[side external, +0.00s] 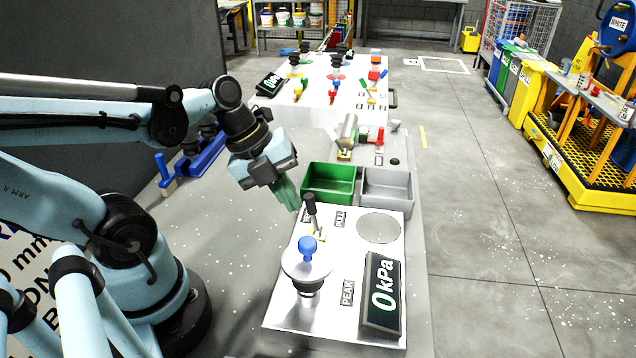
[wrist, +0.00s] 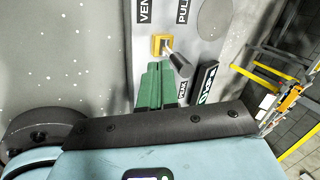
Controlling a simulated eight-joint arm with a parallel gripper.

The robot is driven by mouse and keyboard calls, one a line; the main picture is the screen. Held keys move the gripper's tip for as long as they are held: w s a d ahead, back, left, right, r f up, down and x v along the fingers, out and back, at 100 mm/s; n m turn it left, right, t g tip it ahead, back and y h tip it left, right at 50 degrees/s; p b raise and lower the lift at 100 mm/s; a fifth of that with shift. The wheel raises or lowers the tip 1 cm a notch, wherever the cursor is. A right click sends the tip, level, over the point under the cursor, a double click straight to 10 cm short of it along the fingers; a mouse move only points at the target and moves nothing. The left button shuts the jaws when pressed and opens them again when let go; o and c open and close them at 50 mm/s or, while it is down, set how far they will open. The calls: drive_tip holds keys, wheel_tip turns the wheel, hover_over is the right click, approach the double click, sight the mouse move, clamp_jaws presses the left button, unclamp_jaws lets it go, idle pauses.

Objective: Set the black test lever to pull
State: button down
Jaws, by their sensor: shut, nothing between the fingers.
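The black test lever (side external: 312,213) rises from a small yellow base (side external: 319,236) on a white panel (side external: 285,318). It stands near upright in the side view, its top tipped slightly left. In the wrist view the lever (wrist: 181,64) slants from its yellow base (wrist: 157,44) toward the lower right. The PULL label (side external: 341,219) lies right of the lever; a VENT label (wrist: 143,10), cut off by the frame, lies to the left. My gripper (side external: 293,206) is shut and empty, its green fingers just left of the lever. They show beside it in the wrist view (wrist: 158,68); contact is unclear.
A blue knob (side external: 308,245) stands on a round white platform nearer the camera. A display (side external: 383,295) reads 0 kPa. A green bin (side external: 329,183) and a grey bin (side external: 387,187) sit behind the panel. A second panel with levers is farther back.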

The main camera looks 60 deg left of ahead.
drive_tip(key=shift+w+d, duration=0.15)
idle(0.4)
drive_tip(key=shift+w+d+r+g+y, duration=0.1)
drive_tip(key=shift+w+r+g+y, duration=0.05)
drive_tip(key=shift+g+y, duration=0.15)
drive_tip(key=shift+w+d+r, duration=0.1)
drive_tip(key=shift+w+d, duration=0.05)
drive_tip(key=w+d+g+y, duration=0.3)
drive_tip(key=shift+r+g+y, duration=0.3)
drive_tip(key=shift+r, duration=0.05)
drive_tip(key=shift+w+d+f, duration=0.2)
drive_tip(key=shift+w+d, duration=0.45)
drive_tip(key=shift+d, duration=0.05)
drive_tip(key=shift+w+d, duration=0.1)
drive_tip(key=shift+d, duration=0.05)
idle(0.3)
